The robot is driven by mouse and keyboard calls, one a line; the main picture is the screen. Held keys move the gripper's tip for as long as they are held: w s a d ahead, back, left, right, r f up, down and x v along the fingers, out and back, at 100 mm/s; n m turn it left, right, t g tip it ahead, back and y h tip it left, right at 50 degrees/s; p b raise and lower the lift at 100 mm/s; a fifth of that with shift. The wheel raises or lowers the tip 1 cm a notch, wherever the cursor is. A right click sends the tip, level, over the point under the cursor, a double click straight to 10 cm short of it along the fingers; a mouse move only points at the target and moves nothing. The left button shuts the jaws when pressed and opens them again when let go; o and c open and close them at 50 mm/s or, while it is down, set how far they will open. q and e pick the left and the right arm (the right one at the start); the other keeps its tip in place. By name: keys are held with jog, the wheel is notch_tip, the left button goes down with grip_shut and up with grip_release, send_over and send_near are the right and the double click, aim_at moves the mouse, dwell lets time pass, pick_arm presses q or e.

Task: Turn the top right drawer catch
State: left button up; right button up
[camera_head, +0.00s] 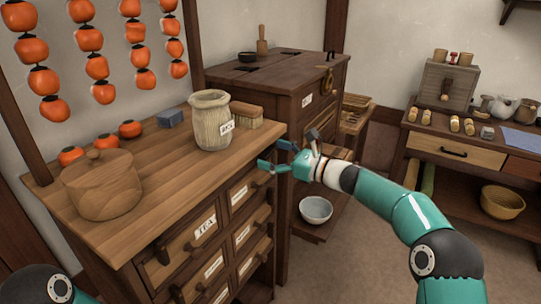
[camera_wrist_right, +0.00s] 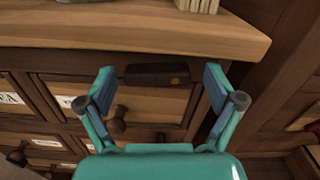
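The top right drawer (camera_head: 243,190) is in the front of the wooden chest, with a pale label (camera_head: 239,195). In the right wrist view, the drawer catch (camera_wrist_right: 150,75) is a dark wooden bar with a brass dot near its right end. It lies about level along the drawer's top edge. My right gripper (camera_wrist_right: 160,73) is open, with one finger on each side of the catch and a gap at both ends; touching is not seen. In the head view the right gripper (camera_head: 275,155) is at the chest's right front corner. My left gripper is out of view.
The chest top (camera_head: 150,150) overhangs the drawers. On it stand a ribbed jar (camera_head: 211,122), a brush (camera_head: 246,115) and a round lidded wooden pot (camera_head: 102,185). A round knob (camera_wrist_right: 117,121) sticks out below the catch. A darker cabinet (camera_head: 306,85) stands close behind.

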jog(key=shift+s+d, duration=0.1)
jog(key=v, duration=1.1)
jog(key=shift+s+d, duration=0.2)
jog(key=shift+d, duration=0.1)
jog(key=p+x, duration=0.6)
jog(key=x, duration=0.6)
jog(key=shift+f+p, duration=0.35)
jog(key=shift+p, duration=0.05)
